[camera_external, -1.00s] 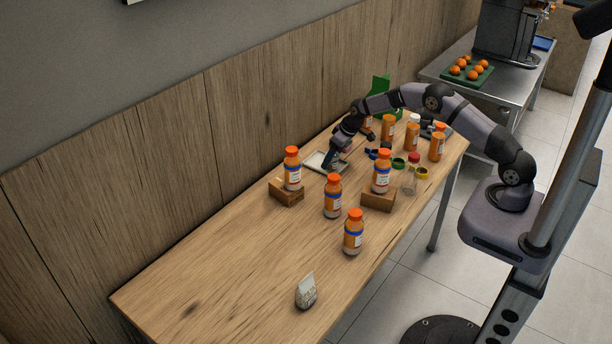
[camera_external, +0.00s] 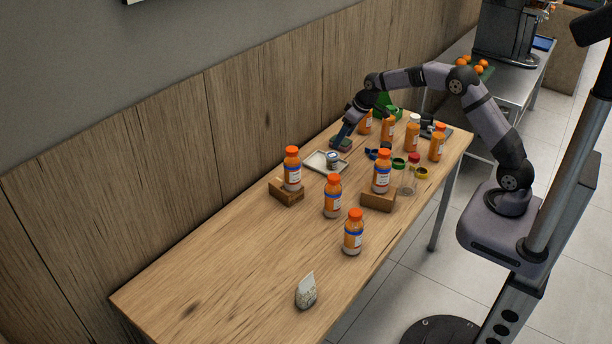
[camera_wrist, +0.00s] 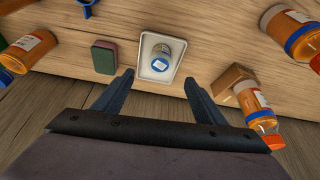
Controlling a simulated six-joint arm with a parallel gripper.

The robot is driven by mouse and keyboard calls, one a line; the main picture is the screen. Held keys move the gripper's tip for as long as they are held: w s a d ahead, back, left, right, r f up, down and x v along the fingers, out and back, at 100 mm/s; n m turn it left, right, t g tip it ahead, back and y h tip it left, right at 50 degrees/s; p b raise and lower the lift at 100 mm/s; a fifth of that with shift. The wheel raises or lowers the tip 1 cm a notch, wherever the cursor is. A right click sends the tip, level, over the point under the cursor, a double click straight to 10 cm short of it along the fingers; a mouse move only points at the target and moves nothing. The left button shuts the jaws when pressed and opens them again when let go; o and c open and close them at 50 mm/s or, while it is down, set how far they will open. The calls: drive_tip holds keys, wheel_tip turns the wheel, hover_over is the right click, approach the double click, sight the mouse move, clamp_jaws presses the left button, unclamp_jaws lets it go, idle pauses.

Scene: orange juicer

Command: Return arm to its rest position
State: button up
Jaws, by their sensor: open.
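My gripper (camera_external: 347,132) is above the far part of the wooden table, beside the white tray (camera_external: 312,158). In the wrist view my gripper (camera_wrist: 158,84) has its two fingers apart, with nothing between the tips. A small jar with a blue and white label (camera_external: 333,157) stands on the tray. The jar (camera_wrist: 161,60) shows ahead of the fingers in the wrist view, apart from them. My arm arches from its base at the right over the bottles.
A green and red sponge (camera_wrist: 104,57) lies left of the tray. Orange-capped bottles (camera_external: 333,196) stand around, some on wooden blocks (camera_external: 378,200). A small bag (camera_external: 306,292) stands near the front. The table's front left is clear. Oranges (camera_external: 471,65) sit on the back counter.

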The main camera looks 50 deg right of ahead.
drive_tip(key=shift+s+r, duration=0.15)
drive_tip(key=shift+r, duration=0.1)
idle(0.3)
drive_tip(key=shift+m+g, duration=0.4)
drive_tip(key=shift+g, duration=0.3)
drive_tip(key=s+a+r+p, duration=0.1)
drive_tip(key=s+a+r, duration=0.1)
drive_tip(key=s, duration=0.4)
drive_tip(key=s+a+r+p, duration=0.1)
drive_tip(key=s+r, duration=0.3)
drive_tip(key=s, duration=0.1)
drive_tip(key=s+a+r+p, duration=0.2)
drive_tip(key=s+r, duration=0.1)
drive_tip(key=s, duration=0.3)
drive_tip(key=shift+s+a+r, duration=0.35)
drive_tip(key=s+f+g, duration=0.1)
drive_tip(key=s+f, duration=0.3)
drive_tip(key=s, duration=0.6)
drive_tip(key=s+f+g, duration=0.2)
drive_tip(key=s+f, duration=0.2)
drive_tip(key=s, duration=0.5)
drive_tip(key=shift+s+d+f, duration=0.15)
drive_tip(key=shift+s+f, duration=0.05)
drive_tip(key=shift+s, duration=0.15)
